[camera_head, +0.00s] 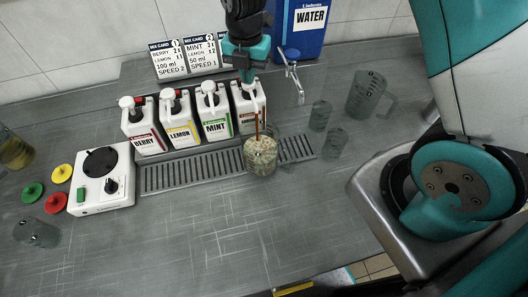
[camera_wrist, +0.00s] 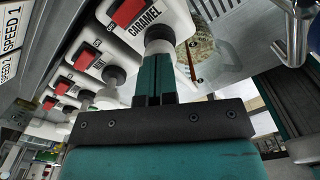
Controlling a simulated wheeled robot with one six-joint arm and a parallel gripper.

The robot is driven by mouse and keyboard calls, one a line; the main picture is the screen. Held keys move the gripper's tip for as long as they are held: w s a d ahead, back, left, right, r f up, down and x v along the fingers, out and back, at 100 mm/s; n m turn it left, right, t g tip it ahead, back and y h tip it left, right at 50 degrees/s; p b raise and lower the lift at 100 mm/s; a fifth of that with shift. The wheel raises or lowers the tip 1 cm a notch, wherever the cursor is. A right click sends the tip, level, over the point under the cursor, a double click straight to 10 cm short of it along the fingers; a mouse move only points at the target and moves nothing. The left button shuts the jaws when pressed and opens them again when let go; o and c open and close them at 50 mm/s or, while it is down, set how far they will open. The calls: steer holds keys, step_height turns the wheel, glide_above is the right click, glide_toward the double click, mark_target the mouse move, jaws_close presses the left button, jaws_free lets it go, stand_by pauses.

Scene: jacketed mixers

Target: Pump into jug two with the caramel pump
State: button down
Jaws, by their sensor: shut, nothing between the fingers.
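The caramel pump bottle (camera_head: 246,122) is the rightmost of the row of white pump bottles. Its label reads CARAMEL in the wrist view (camera_wrist: 150,28). My gripper (camera_head: 247,78) is over its pump head; the shut fingers (camera_wrist: 154,80) meet the pale pump top (camera_wrist: 158,42) in the wrist view. A thin brown stream runs from the nozzle into a clear jug (camera_head: 261,158) holding beige, speckled contents. The jug and stream also show in the wrist view (camera_wrist: 203,50). I cannot read a number on this jug.
Berry (camera_head: 144,140), lemon (camera_head: 180,132) and mint (camera_head: 214,125) bottles stand left of caramel. A drip grate (camera_head: 190,174) lies in front. Empty clear vessels (camera_head: 320,115) and a large jug (camera_head: 368,95) stand right, near the water tap (camera_head: 292,72). A white mixer base (camera_head: 102,190) is left.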

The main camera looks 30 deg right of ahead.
steer(key=shift+f, duration=0.35)
steer(key=shift+r, duration=0.1)
steer(key=shift+r+p, duration=1.7)
steer(key=shift+r, duration=0.4)
steer(key=shift+f, duration=0.15)
steer(key=shift+f+b, duration=1.4)
steer(key=shift+f, duration=0.55)
steer(key=shift+r+p, duration=1.7)
steer(key=shift+r, duration=0.45)
